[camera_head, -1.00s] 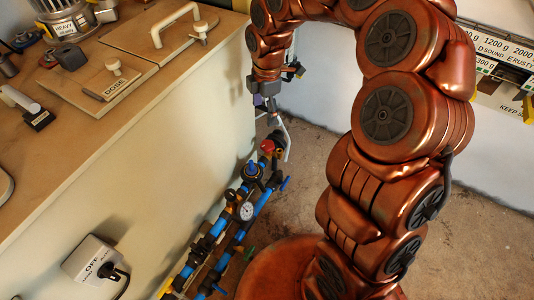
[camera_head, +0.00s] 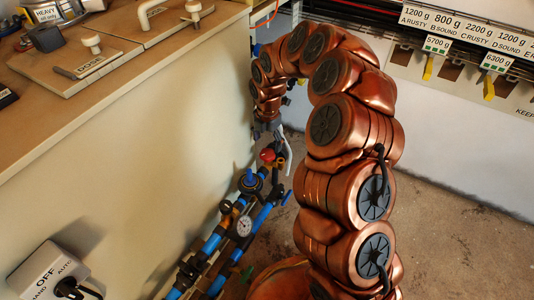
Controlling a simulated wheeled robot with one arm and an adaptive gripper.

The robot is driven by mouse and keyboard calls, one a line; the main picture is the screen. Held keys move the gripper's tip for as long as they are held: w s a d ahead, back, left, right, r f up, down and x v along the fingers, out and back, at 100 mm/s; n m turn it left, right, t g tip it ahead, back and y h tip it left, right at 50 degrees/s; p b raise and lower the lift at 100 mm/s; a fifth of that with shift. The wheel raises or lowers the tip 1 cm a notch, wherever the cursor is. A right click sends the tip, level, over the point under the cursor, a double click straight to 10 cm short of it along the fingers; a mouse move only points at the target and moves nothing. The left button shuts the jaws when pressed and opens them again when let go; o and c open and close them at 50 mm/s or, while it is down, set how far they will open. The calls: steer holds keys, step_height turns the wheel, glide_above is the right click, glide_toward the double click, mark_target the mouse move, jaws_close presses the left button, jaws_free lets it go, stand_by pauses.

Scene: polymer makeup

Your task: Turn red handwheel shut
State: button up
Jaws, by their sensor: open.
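The red handwheel (camera_head: 267,155) is a small red piece at the far end of the blue pipework, low beside the cream cabinet side. My copper arm arches over from the right and hangs down above it. My gripper (camera_head: 283,142) is small in the view, just above and to the right of the red handwheel, with a pale finger pointing down. It is open, and I see nothing held in it. I cannot tell whether it touches the wheel. Part of the gripper is hidden behind the arm's end.
Blue pipes (camera_head: 211,243) with a blue handwheel (camera_head: 250,181) and a round gauge (camera_head: 244,226) run along the cabinet (camera_head: 150,130). An OFF/AUTO switch box (camera_head: 47,272) is on the cabinet side. Bare floor (camera_head: 450,220) lies to the right. A labelled rack (camera_head: 470,45) lines the back wall.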

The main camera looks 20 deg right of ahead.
mark_target(268, 153)
step_height(268, 153, down, 5)
steer(key=shift+f+b, duration=0.1)
steer(key=shift+b, duration=0.65)
steer(key=c, duration=1.2)
steer(key=shift+o, duration=0.2)
